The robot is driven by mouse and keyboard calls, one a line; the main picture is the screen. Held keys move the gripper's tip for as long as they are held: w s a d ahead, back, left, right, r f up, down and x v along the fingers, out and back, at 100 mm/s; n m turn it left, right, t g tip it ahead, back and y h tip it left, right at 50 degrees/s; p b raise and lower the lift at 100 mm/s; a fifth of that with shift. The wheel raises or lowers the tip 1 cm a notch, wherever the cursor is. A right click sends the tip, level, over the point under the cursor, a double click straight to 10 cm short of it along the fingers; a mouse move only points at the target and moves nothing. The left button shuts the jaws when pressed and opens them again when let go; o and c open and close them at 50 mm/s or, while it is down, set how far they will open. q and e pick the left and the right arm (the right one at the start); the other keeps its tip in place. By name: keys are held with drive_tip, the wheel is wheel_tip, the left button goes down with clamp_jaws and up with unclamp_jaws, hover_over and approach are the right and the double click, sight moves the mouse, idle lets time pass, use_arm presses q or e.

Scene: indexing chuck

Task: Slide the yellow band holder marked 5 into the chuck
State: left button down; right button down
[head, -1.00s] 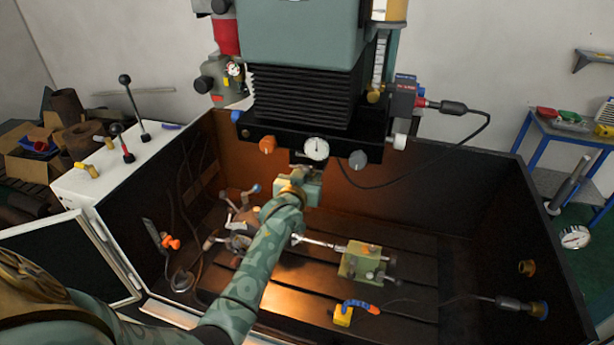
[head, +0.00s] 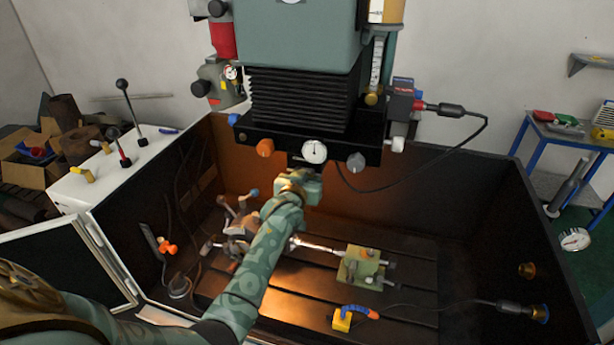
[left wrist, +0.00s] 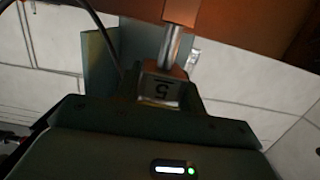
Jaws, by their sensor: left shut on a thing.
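The holder marked 5 (left wrist: 160,90) is between the fingers of my left gripper (left wrist: 162,105) in the left wrist view, its dark digit upside down on a pale plate. Its band colour is hard to tell in this light. A shiny metal shank (left wrist: 172,45) runs up from it to an orange-brown part (left wrist: 182,11) at the top edge. I cannot tell whether that part is the chuck or whether the shank is inside it. In the head view my left gripper (head: 304,187) is under the machine head, close to the dial, and hides the holder. My right gripper is out of view.
The black machine head (head: 300,140) with dial (head: 314,151) hangs just above my gripper. Below are a lever-handled fixture (head: 235,228), a green block (head: 360,267) and a yellow block with blue hose (head: 343,319). Dark enclosure walls (head: 470,195) surround the slotted bed (head: 290,305).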

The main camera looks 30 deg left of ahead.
use_arm(q)
drive_tip(key=shift+w+r, duration=0.15)
drive_tip(key=shift+w+a+b, duration=0.15)
drive_tip(key=shift+w+b, duration=0.15)
drive_tip(key=shift+w, duration=0.2)
drive_tip(key=shift+r, duration=0.1)
drive_tip(key=c, duration=0.8)
unclamp_jaws()
drive_tip(key=shift+o, duration=0.2)
drive_tip(key=shift+s+f, duration=0.1)
drive_tip(key=shift+f, duration=0.2)
drive_tip(key=v, duration=1.6)
